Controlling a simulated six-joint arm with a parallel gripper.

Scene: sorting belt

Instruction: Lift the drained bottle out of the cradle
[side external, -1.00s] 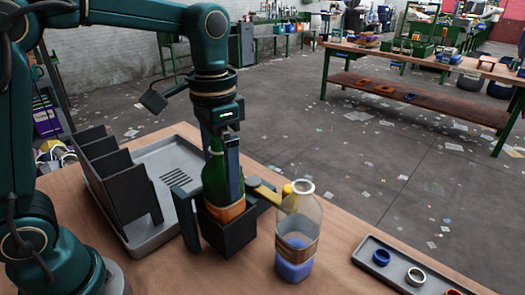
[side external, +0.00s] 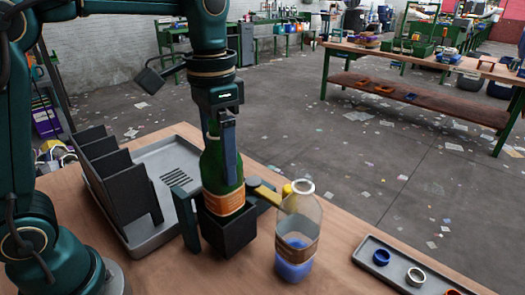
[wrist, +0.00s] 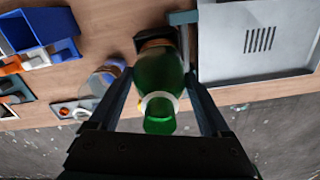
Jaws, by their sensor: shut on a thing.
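The green bottle (side external: 212,172) with an orange label stands upright in the black cradle (side external: 228,236). Its label shows above the cradle rim, and its base is hidden inside. My gripper (side external: 222,160) is shut on the bottle's upper part from above. In the wrist view the green bottle (wrist: 158,75) sits between the two fingers of my gripper (wrist: 157,85), its pale-ringed mouth towards the camera. The dark cradle (wrist: 146,40) shows beyond the bottle.
A clear bottle with blue liquid (side external: 297,245) stands close right of the cradle. A yellow lever (side external: 264,192) sticks out between them. A grey drain tray (side external: 165,158) with a black slotted rack (side external: 112,180) is at left. A small ring tray (side external: 400,281) is at right.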

